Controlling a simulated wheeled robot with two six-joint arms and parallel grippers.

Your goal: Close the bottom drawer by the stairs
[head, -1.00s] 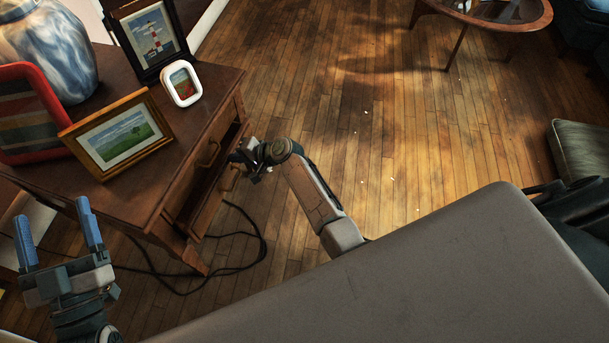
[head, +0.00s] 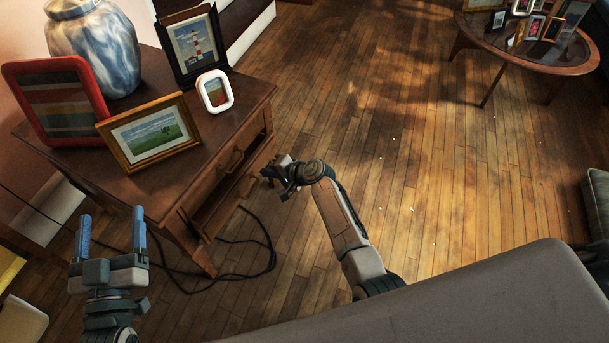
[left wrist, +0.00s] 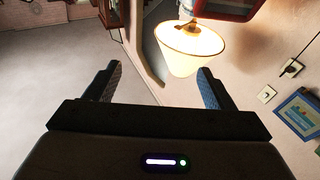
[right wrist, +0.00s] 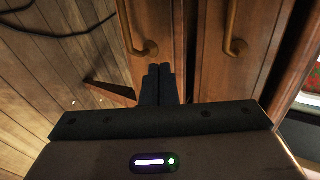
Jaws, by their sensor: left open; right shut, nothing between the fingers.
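The wooden side table (head: 95,185) stands at the left of the head view, with two drawers facing right. The bottom drawer (head: 236,196) appears to stand a little out, with a dark gap above it. Its front (right wrist: 150,15) and curved brass handle (right wrist: 146,48) show in the right wrist view, beside the upper drawer (right wrist: 210,70). My right gripper (head: 269,174) is shut and empty at the bottom drawer's front; its fingertips (right wrist: 159,72) are near the handle. I cannot tell whether they touch. My left gripper (head: 111,222) is open and empty, in front of the table's near side.
Picture frames (head: 150,132) and a blue-white vase (head: 95,50) stand on the table. A dark cable (head: 262,240) lies on the floor below. Open wooden floor (head: 400,150) extends right, to a round table (head: 525,50). A lit lamp (left wrist: 190,45) shows in the left wrist view.

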